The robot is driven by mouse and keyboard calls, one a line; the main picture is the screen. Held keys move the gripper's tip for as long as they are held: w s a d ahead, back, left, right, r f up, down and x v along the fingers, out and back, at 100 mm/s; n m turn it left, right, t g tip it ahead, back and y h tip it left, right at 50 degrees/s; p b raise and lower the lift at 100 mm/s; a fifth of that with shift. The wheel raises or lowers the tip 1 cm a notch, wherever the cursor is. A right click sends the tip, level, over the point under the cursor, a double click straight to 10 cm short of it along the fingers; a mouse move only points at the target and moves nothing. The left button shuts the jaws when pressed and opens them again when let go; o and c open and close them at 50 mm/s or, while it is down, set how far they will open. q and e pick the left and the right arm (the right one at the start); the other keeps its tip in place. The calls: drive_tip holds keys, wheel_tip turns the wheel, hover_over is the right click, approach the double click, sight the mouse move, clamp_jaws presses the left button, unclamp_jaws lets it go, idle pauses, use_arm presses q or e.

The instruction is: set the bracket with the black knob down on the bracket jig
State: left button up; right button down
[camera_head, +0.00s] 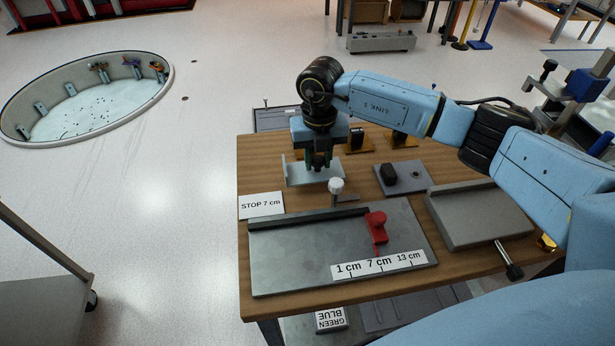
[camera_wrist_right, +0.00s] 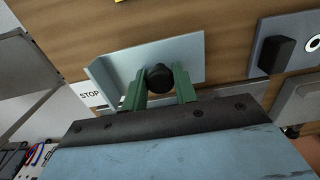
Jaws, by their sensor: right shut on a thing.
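The bracket (camera_head: 299,172) is a pale grey L-shaped metal piece with an upright flange on its left side. In the wrist view the bracket (camera_wrist_right: 185,58) shows its black knob (camera_wrist_right: 159,77) between the green fingers. My right gripper (camera_head: 319,163) points down over the bracket and is shut on the knob. I cannot tell whether the bracket touches the wooden table or hangs just above it. No part is labelled as the bracket jig; a grey metal plate (camera_head: 285,262) with a raised back rail and a 1, 7 and 13 cm scale lies in front. My left gripper is not in view.
A red stop (camera_head: 376,228) stands at the plate's 7 cm mark; a white knob (camera_head: 336,186) rises behind its rail. A "STOP 7 cm" card (camera_head: 261,205) lies left. A small plate with a black block (camera_head: 389,177) and a grey fixture (camera_head: 470,212) are right.

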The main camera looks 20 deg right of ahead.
drive_tip(key=shift+d+r+p, duration=0.2)
drive_tip(key=shift+r+p, duration=0.35)
drive_tip(key=shift+r, duration=0.45)
drive_tip(key=shift+a, duration=0.1)
